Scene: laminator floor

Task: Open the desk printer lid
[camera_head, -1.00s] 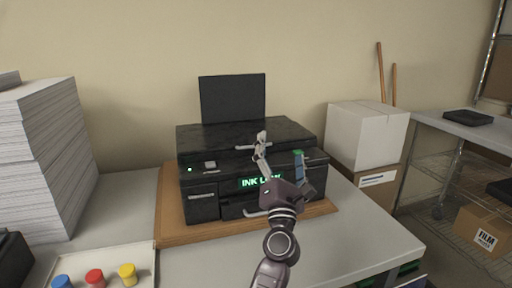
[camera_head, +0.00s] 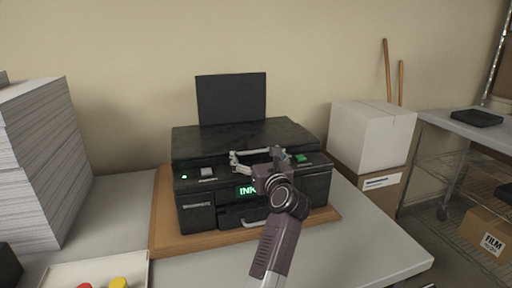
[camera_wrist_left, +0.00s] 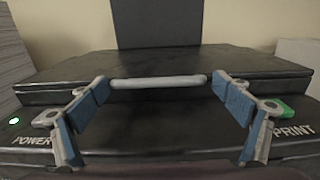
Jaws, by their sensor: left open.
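The black desk printer (camera_head: 195,213) stands on the worktop. Its lid (camera_head: 215,140) lies flat and shut, and it fills the middle of the left wrist view (camera_wrist_left: 180,64). A pale bar handle (camera_wrist_left: 158,82) runs along the lid's front edge. My left gripper (camera_head: 256,157) is open at the front of the lid. In the left wrist view its blue-padded fingers (camera_wrist_left: 158,88) stand either side of the handle, close to its two ends. I cannot tell whether they touch it. My left arm hides part of the printer's front and its green INK display (camera_head: 246,190). My right gripper is not in view.
A wooden board (camera_head: 165,225) lies under the printer. A paper stack (camera_head: 35,165) stands at left, and a pale tray (camera_head: 65,272) with coloured caps at front left. White box (camera_head: 368,135) stands to the right. The worktop's front right is clear.

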